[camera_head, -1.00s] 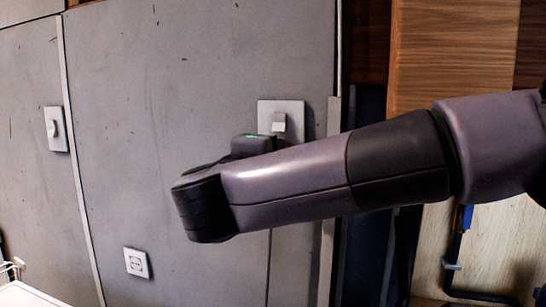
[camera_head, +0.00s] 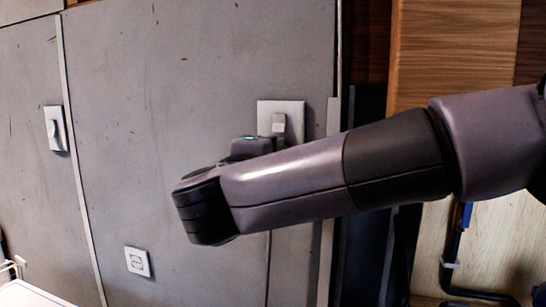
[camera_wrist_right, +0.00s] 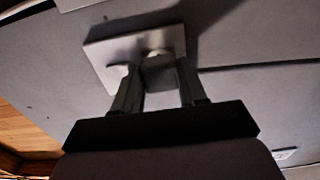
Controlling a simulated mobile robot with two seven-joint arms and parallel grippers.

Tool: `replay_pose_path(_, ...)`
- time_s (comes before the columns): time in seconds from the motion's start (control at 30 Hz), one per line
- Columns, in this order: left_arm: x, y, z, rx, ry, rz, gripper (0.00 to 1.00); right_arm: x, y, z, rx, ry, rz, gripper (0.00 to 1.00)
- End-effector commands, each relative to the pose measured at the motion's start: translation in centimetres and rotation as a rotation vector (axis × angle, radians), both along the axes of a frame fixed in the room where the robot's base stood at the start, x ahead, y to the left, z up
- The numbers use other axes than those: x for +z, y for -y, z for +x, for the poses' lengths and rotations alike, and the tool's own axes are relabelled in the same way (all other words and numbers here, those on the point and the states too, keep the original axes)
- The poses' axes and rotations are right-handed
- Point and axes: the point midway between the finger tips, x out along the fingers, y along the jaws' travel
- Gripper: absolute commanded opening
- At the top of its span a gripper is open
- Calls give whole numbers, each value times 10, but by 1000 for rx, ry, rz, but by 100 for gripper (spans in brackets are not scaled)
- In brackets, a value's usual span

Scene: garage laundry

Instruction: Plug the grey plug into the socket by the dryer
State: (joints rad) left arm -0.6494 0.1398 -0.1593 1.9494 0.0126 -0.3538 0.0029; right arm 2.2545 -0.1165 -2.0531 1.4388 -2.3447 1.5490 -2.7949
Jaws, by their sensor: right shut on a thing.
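A light grey square wall plate (camera_head: 296,109) is on the grey wall, partly hidden behind my right arm. The small grey plug (camera_head: 279,124) is in front of it; the plug (camera_wrist_right: 160,74) also shows in the right wrist view, against or very close to the plate (camera_wrist_right: 112,52). My right gripper (camera_wrist_right: 160,88) is shut on the plug, one finger on each side. Its fingers are hidden by the arm in the head view. I cannot tell whether the plug's pins are in the plate. My left gripper is out of view.
A second wall socket (camera_head: 137,262) is low on the wall at left. Another plate with a grey piece on it (camera_head: 56,129) is higher at far left. A white surface (camera_head: 28,295) is at the bottom left corner. A thin dark line, perhaps a cable, runs below my arm.

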Motion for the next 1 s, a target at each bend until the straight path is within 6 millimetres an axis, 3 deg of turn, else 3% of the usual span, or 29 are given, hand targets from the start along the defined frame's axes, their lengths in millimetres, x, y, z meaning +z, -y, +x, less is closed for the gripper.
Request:
replay_pose_path(0.97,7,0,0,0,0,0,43,1,3,11,0,1,0,15)
replay_pose_path(1.0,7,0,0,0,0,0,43,0,3,11,0,2,-1,52)
